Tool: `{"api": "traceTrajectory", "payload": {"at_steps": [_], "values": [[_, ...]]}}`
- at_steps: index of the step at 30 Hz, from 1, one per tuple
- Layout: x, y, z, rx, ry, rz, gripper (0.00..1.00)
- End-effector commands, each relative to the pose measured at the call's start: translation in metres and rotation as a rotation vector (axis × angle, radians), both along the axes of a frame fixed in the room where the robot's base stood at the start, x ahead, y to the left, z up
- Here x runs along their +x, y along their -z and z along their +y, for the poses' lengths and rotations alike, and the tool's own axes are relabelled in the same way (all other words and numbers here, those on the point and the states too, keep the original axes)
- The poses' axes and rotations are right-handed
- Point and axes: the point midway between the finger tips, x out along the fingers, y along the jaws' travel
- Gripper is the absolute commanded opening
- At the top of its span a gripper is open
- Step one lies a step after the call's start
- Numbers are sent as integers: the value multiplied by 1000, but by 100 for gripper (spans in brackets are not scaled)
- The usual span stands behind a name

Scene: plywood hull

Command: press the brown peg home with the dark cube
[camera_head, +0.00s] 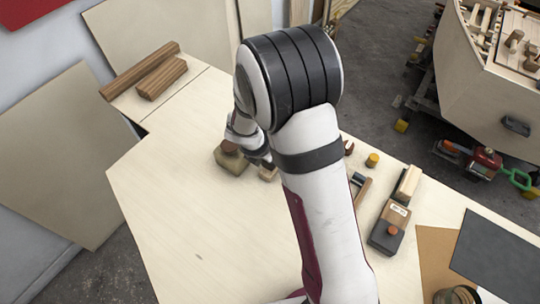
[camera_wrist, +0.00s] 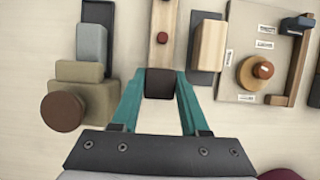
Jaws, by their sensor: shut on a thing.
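In the wrist view, my gripper (camera_wrist: 160,78) has its teal fingers shut on the dark cube (camera_wrist: 161,84), at the near end of a pale wooden block (camera_wrist: 161,58). The small reddish-brown peg (camera_wrist: 162,38) shows on that block, just beyond the cube. A gap in the picture separates cube and peg; I cannot tell the cube's height above the block, nor how far the peg stands out. In the head view, my arm hides the fingertips, cube and peg.
Left of my gripper, an olive block (camera_wrist: 98,98) bears a brown round knob (camera_wrist: 63,111). To the right are a wooden block (camera_wrist: 208,45) and a labelled board (camera_wrist: 238,52) with an orange-brown knob (camera_wrist: 256,71). The tabletop (camera_head: 190,220) is clear at front left.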

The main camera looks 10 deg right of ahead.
Motion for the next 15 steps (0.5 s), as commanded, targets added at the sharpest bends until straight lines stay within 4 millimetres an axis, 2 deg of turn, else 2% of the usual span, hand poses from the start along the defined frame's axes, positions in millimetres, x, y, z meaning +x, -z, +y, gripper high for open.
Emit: {"api": "traceTrajectory", "payload": {"at_steps": [15], "values": [[0, 6, 0, 0, 0, 0, 0]]}}
